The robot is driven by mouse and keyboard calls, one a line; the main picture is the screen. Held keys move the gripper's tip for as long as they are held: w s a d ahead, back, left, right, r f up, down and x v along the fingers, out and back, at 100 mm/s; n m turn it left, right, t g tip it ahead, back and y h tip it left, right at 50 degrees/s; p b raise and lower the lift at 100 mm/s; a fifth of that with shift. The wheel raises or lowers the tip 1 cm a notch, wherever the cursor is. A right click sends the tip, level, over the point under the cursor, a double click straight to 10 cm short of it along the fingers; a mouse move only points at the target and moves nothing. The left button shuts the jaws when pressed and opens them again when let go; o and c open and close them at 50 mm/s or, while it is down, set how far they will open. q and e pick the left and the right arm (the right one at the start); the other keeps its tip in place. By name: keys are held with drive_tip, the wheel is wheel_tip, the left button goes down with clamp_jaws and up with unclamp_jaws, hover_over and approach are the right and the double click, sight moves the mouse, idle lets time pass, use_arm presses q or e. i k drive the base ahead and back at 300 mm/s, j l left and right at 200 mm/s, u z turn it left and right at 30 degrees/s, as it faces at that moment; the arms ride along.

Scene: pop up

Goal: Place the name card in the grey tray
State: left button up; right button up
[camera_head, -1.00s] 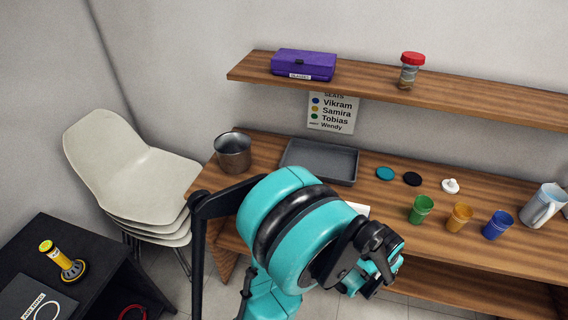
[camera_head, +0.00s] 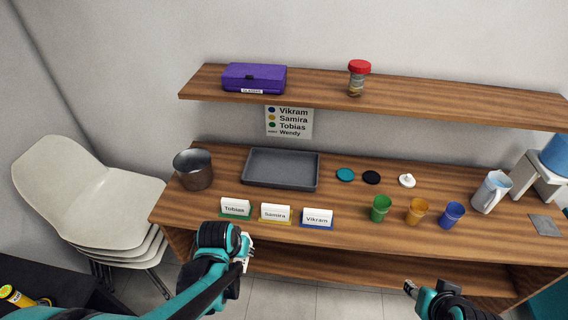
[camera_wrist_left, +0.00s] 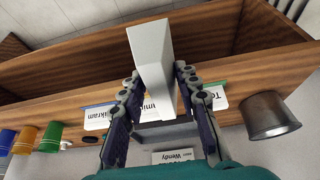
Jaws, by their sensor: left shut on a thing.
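My left gripper (camera_head: 243,252) is in front of the table's front edge, shut on a white card (camera_wrist_left: 155,60). The card's visible face is plain, and any writing on it is hidden. The grey tray (camera_head: 281,185) lies empty at the back of the table, beyond the gripper; part of it also shows in the wrist view (camera_wrist_left: 165,135). Three name cards stand along the front edge: Tobias (camera_head: 235,208), Samira (camera_head: 275,214) and Vikram (camera_head: 317,218).
A metal pot (camera_head: 193,170) stands left of the tray. Green (camera_head: 380,208), orange (camera_head: 417,211) and blue (camera_head: 452,215) cups stand right of the cards, with a jug (camera_head: 491,192) beyond. A shelf (camera_head: 420,104) overhangs the table's back. Stacked chairs (camera_head: 95,200) are at left.

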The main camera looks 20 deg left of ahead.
sight(282, 170)
drive_tip(key=i, duration=0.85)
